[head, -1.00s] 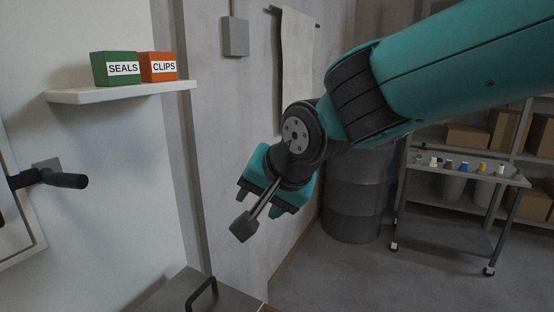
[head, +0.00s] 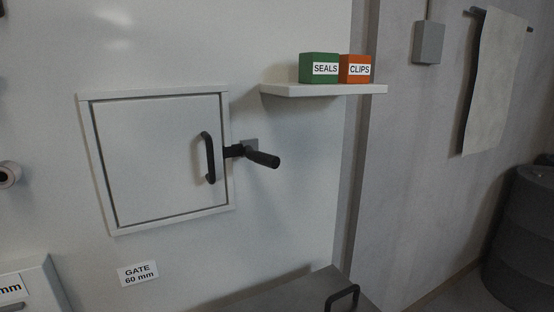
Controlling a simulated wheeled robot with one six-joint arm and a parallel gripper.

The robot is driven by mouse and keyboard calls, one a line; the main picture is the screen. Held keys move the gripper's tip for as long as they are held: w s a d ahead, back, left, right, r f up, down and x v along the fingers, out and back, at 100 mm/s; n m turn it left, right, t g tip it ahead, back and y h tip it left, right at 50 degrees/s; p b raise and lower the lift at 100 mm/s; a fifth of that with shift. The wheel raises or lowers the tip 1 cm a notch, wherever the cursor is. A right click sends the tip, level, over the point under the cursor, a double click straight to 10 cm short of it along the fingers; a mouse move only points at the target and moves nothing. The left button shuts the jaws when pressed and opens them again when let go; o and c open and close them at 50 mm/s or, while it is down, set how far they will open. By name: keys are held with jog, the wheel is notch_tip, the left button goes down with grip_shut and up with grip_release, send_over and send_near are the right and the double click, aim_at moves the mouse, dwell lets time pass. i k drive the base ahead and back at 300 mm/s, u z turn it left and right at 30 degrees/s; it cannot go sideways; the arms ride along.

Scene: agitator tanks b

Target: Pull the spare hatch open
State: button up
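A square white hatch (head: 155,160) sits closed in its frame (head: 112,228) on the pale wall, left of the middle in the head view. A black vertical pull handle (head: 209,158) is on the hatch door near its right edge. A black latch lever (head: 262,159) on a grey mount is just right of the frame; its grip points out and to the right, and its inner end reaches over the frame's right edge. I cannot tell whether this hatch is the spare one, as no label naming it shows. My gripper is out of the picture.
A white shelf (head: 325,90) holds a green SEALS box (head: 319,68) and an orange CLIPS box (head: 355,69). A GATE 60 mm label (head: 138,273) is below the hatch. A grey surface with a black handle (head: 342,297) juts out at the bottom. A dark drum (head: 522,240) stands at right.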

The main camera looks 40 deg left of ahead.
aim_at(163, 158)
jog(key=u, duration=1.8)
jog(key=k, duration=0.5)
jog(key=u, duration=0.7)
jog(key=i, duration=0.65)
jog(key=z, duration=0.5)
